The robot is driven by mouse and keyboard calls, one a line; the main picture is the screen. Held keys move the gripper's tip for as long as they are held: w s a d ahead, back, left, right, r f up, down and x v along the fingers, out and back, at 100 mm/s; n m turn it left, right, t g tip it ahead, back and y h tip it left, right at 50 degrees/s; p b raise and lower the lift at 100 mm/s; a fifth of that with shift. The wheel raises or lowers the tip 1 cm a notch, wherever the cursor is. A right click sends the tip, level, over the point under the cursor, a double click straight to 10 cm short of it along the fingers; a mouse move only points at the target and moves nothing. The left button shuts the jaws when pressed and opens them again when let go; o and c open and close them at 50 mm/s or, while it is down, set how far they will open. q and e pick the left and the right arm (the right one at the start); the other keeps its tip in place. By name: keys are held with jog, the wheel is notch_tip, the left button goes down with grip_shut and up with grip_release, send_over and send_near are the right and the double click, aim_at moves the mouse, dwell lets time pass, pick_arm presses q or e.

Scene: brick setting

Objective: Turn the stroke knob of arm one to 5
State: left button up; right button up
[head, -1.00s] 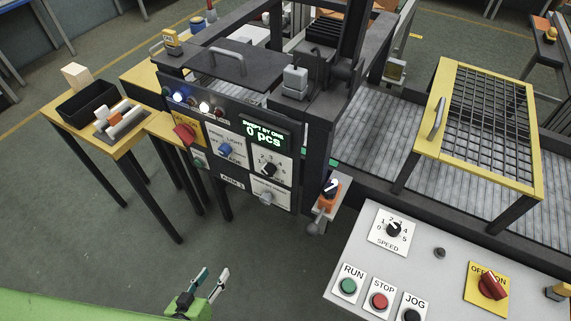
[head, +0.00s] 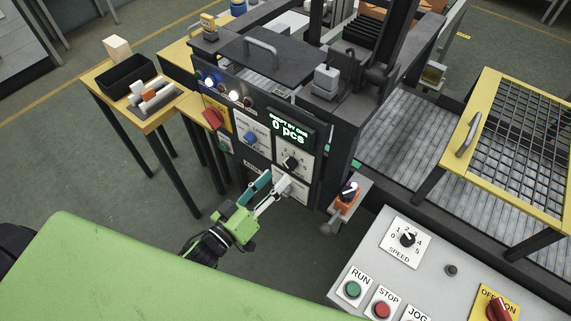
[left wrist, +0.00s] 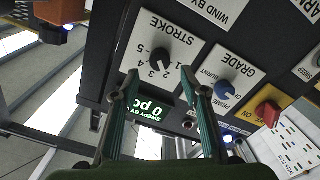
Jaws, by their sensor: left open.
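The stroke knob (head: 290,163) is a small black dial on a white numbered plate, on the dark front panel of the machine. In the left wrist view the stroke knob (left wrist: 161,56) sits beyond the gap between my fingertips, under the word STROKE, with the lettering upside down. Its exact setting is too small to tell. My left gripper (head: 272,187) is open and empty, in front of the panel and below the knob in the head view. Its two fingers also show in the left wrist view (left wrist: 161,82), apart from the knob. My right gripper is not in view.
Close to the stroke knob are a blue grade knob (left wrist: 222,92), a red switch (left wrist: 268,113) and a display (head: 288,130) reading 0 pcs. An orange-based switch (head: 346,197) juts out right of the panel. A grey control desk (head: 447,292) stands at lower right.

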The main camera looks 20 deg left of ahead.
aim_at(287, 166)
pick_arm(q)
jog(key=shift+p+x, duration=0.45)
jog(key=shift+x, duration=2.3)
jog(key=c, duration=1.1)
